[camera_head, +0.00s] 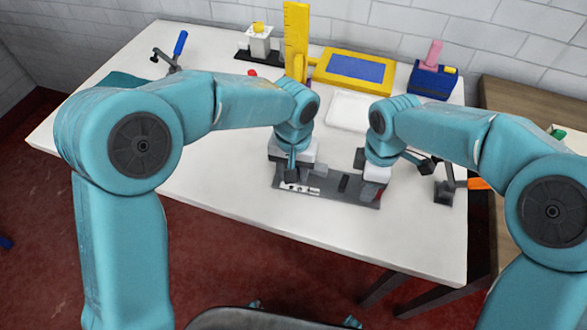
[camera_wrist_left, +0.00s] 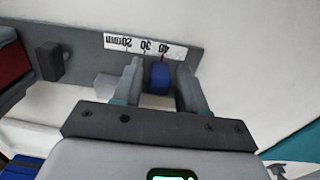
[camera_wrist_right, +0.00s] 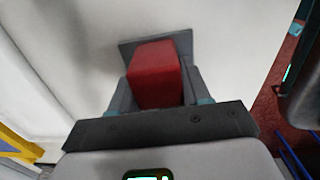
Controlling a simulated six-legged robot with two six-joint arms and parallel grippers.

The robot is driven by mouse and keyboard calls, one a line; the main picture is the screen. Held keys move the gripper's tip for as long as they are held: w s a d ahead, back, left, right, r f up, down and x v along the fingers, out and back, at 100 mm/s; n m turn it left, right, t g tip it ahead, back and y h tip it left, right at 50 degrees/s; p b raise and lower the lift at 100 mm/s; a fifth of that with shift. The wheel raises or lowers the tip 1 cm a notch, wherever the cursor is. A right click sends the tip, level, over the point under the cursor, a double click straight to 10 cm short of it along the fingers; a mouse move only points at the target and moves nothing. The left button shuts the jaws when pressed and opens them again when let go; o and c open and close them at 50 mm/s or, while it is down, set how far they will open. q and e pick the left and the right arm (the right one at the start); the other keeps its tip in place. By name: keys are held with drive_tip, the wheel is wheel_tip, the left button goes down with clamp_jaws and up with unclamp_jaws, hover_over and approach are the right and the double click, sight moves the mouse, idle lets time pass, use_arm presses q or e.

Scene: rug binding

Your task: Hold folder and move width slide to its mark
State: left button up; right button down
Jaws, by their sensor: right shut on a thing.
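The folder is a dark grey plate (camera_head: 330,197) near the table's front edge, with a white millimetre scale (camera_wrist_left: 146,49) along one side. The width slide is a small blue knob (camera_wrist_left: 160,79) beside the scale near 40, by a thin red line. My left gripper (camera_wrist_left: 160,88) has its fingers on either side of the knob, with narrow gaps; it also shows in the head view (camera_head: 291,174). My right gripper (camera_wrist_right: 160,88) is shut on a red block (camera_wrist_right: 155,75) at the folder's right end. In the head view the arms partly hide the folder.
Behind stand a yellow upright ruler (camera_head: 296,38), a yellow-framed blue pad (camera_head: 355,68), a blue block with a pink peg (camera_head: 433,80) and a blue-handled tool (camera_head: 180,44). A white tray (camera_head: 348,111) lies behind the folder. The table's left front is clear.

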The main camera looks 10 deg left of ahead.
sight(311, 183)
use_arm(q)
clamp_jaws()
drive_tip(key=shift+d, duration=2.1)
drive_tip(key=shift+a, duration=0.15)
drive_tip(key=shift+o, duration=1.5)
unclamp_jaws()
wheel_tip(311, 183, up, 12)
